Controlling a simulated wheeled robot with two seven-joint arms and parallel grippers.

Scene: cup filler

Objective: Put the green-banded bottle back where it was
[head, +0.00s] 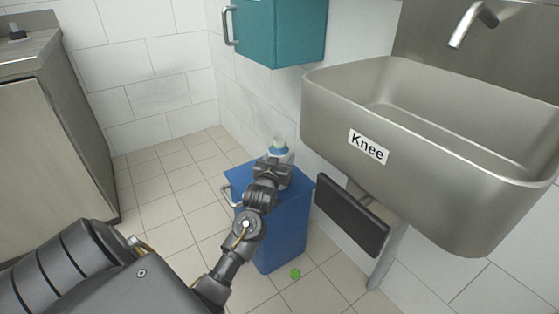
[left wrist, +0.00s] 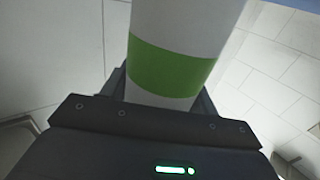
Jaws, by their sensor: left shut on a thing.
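The green-banded bottle is white with a wide green band (left wrist: 172,68) in the left wrist view, where it stands between my left gripper's fingers. In the head view only its top (head: 279,149) shows, with a blue ring and a pale tip; the band is hidden there. My left gripper (head: 276,160) is shut on the bottle, over the blue cabinet. I cannot tell whether the bottle's base touches anything. My right gripper is not in view.
A blue box-like cabinet (head: 284,229) with a handle stands below my left gripper. A steel sink (head: 420,150) labelled "Knee" with a black knee panel (head: 351,215) is at right. A teal wall cabinet (head: 283,30) hangs above. A small green ball (head: 295,273) lies on the floor.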

